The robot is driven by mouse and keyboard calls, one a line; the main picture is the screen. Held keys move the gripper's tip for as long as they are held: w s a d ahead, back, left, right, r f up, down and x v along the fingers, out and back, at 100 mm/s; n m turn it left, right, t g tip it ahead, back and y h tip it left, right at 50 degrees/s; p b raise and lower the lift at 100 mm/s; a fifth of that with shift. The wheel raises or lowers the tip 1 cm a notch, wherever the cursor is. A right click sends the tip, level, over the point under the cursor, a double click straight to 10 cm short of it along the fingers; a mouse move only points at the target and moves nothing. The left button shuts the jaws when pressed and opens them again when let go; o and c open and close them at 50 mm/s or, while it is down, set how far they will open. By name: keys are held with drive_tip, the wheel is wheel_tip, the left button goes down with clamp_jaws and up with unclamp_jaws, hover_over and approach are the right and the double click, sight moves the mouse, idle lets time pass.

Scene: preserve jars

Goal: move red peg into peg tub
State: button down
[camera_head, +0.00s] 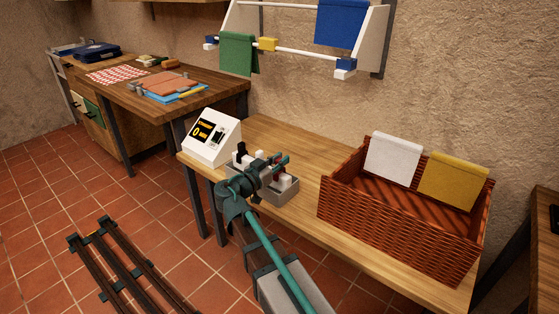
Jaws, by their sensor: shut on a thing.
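My gripper (275,166) is over the middle of the wooden table, in front of a grey tub (289,197). It is shut on the red peg (279,171), of which only a small reddish part shows between the fingers. White pieces and a black upright piece show around the gripper, at the grey tub and just left of it. My gripper and wrist cover much of this spot, so I cannot tell whether the peg is inside or above a tub. I cannot tell which container is the peg tub.
A white device with an orange display (212,137) stands left of my gripper. A large wicker basket (393,232) with a white cloth (393,158) and a yellow cloth (453,181) over its rim stands at right. Bare tabletop (312,156) lies behind and between them.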

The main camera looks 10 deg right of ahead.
drive_tip(key=shift+f, duration=0.25)
drive_tip(key=c, duration=1)
unclamp_jaws()
drive_tip(key=v, duration=1.2)
